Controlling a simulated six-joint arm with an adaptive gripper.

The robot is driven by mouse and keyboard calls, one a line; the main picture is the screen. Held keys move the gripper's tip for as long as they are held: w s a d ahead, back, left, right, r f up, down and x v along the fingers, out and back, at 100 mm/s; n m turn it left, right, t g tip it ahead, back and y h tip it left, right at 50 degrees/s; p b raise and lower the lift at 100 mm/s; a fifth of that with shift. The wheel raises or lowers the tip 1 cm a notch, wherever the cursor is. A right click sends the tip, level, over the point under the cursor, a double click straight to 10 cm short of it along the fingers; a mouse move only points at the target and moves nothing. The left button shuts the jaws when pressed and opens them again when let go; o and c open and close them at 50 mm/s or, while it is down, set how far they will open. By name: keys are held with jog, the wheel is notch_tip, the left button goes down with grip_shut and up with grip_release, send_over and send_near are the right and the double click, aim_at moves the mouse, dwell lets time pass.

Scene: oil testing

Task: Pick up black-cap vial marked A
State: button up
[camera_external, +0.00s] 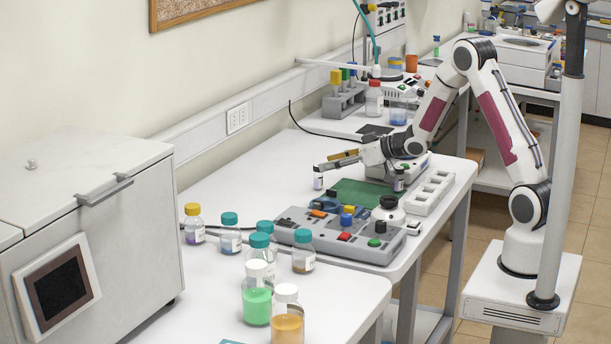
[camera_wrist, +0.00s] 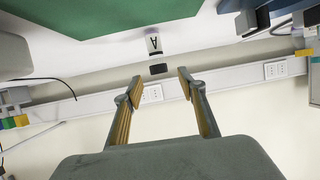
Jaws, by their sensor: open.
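The vial marked A (camera_wrist: 153,45) shows in the wrist view with a white label, a letter A turned over and a black cap (camera_wrist: 158,69). It stands beside the edge of a green mat (camera_wrist: 100,15). My gripper (camera_wrist: 160,84) is open, its two fingers apart, with the black cap just beyond the fingertips in the picture. Nothing is between the fingers. In the external view my gripper (camera_external: 335,161) is low over the table, and a small vial (camera_external: 318,180) stands right under its tip. Its letter is too small to read there.
Another small vial (camera_external: 399,181) stands under my wrist by the green mat (camera_external: 358,195). A grey device with coloured knobs (camera_external: 345,240) and a white slotted rack (camera_external: 430,192) are in front. Several capped bottles stand at the front left. The table left of the gripper is clear.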

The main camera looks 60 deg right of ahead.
aim_at(318, 177)
jog(key=shift+f+x, duration=0.25)
jog(key=shift+x, duration=2.25)
jog(key=shift+c, duration=0.4)
jog(key=c, duration=1.1)
